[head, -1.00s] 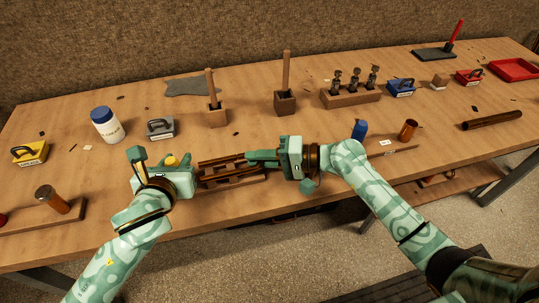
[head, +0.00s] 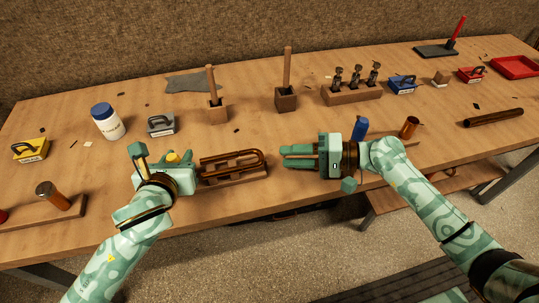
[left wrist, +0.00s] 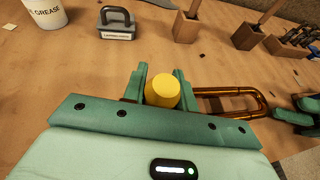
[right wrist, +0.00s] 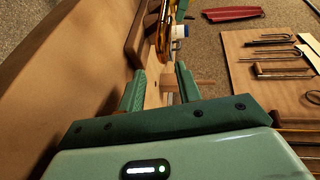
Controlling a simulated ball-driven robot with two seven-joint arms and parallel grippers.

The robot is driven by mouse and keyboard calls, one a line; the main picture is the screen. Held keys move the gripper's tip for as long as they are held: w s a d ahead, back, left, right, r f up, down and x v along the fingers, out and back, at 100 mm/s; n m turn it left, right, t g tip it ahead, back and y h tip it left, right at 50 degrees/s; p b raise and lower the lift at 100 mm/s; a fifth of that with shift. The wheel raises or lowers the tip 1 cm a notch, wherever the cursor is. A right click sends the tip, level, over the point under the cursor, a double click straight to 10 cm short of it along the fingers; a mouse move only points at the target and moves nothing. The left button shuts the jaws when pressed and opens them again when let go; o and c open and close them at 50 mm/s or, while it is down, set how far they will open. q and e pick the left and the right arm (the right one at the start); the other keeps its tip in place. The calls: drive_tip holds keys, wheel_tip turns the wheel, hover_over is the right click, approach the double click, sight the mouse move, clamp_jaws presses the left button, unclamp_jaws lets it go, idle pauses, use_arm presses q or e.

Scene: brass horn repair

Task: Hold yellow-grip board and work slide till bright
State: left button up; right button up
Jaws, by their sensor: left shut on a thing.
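The slide (head: 245,155) is a U-shaped coppery tube lying on a small wooden board (head: 250,178) near the bench's front edge; its bend faces right. It also shows in the left wrist view (left wrist: 250,95). My left gripper (head: 176,160) is shut on the board's yellow grip (left wrist: 162,91) at the left end; its fingers stand on both sides of the knob. My right gripper (head: 300,157) is to the right of the slide's bend, apart from it. Its two fingers are spread, with a gap between them, and it appears empty.
Behind stand a grease jar (head: 106,121), a grey block (head: 160,124), a yellow block (head: 30,150) and two wooden holders with upright handles. A blue bottle (head: 360,127) and a copper cup (head: 409,127) stand close to my right arm.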

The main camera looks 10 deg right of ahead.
drive_tip(key=shift+v, duration=2)
use_arm(q)
drive_tip(key=o, duration=1)
drive_tip(key=shift+o, duration=0.2)
